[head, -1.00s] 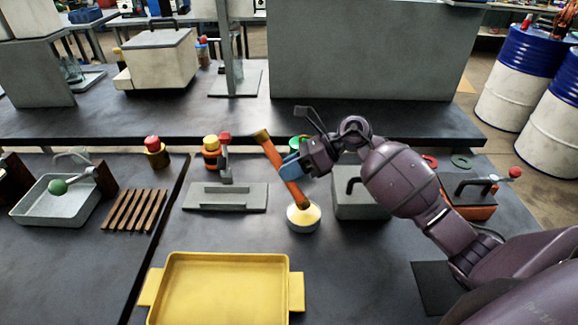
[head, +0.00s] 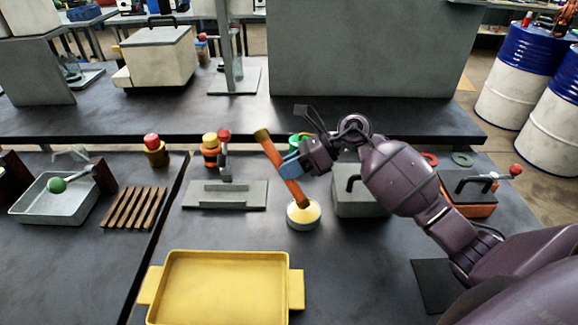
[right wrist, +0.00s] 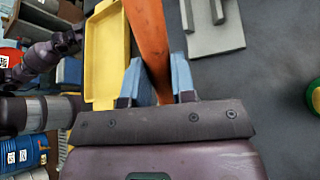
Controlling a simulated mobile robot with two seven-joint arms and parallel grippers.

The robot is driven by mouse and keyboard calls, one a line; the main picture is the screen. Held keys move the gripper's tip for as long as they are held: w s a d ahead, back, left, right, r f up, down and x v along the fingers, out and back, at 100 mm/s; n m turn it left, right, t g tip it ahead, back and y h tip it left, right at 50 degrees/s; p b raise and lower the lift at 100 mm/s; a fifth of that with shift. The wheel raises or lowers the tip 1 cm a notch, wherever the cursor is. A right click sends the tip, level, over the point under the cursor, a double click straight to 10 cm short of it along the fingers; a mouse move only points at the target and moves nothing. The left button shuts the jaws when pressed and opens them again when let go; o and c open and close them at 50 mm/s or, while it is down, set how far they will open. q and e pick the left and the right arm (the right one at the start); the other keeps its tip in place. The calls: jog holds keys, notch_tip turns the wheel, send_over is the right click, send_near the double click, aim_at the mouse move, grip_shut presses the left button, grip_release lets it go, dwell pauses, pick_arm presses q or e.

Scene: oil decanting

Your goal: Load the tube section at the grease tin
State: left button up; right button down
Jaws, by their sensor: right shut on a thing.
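The tube section is an orange tube (head: 272,155) with a brown upper end, held tilted with its top leaning left. My right gripper (head: 290,165) is shut on it around the middle with blue fingers. The tube also shows between the fingers in the right wrist view (right wrist: 150,40). The grease tin (head: 303,217), low and round with a pale yellow top, stands on the table below. The tube's lower end overlaps the tin's top in the head view; I cannot tell whether it touches or dips in. My left gripper does not show.
A yellow tray (head: 225,255) lies in front to the left. A grey slotted block (head: 225,200) is behind it, and a grey box with a handle (head: 360,203) stands right of the tin. A wooden rack (head: 135,208) and a grey basin (head: 62,208) are farther left.

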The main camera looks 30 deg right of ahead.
jog(key=shift+f, duration=0.35)
dwell(0.4)
jog(key=shift+s+a+f+b, duration=0.1)
jog(key=shift+f+b, duration=0.25)
jog(key=shift+b, duration=0.05)
dwell(0.5)
jog(key=shift+r, duration=0.1)
jog(key=shift+r+p, duration=0.4)
jog(key=shift+r, duration=0.35)
jog(key=shift+r+p, duration=1.3)
jog(key=shift+r, duration=1.55)
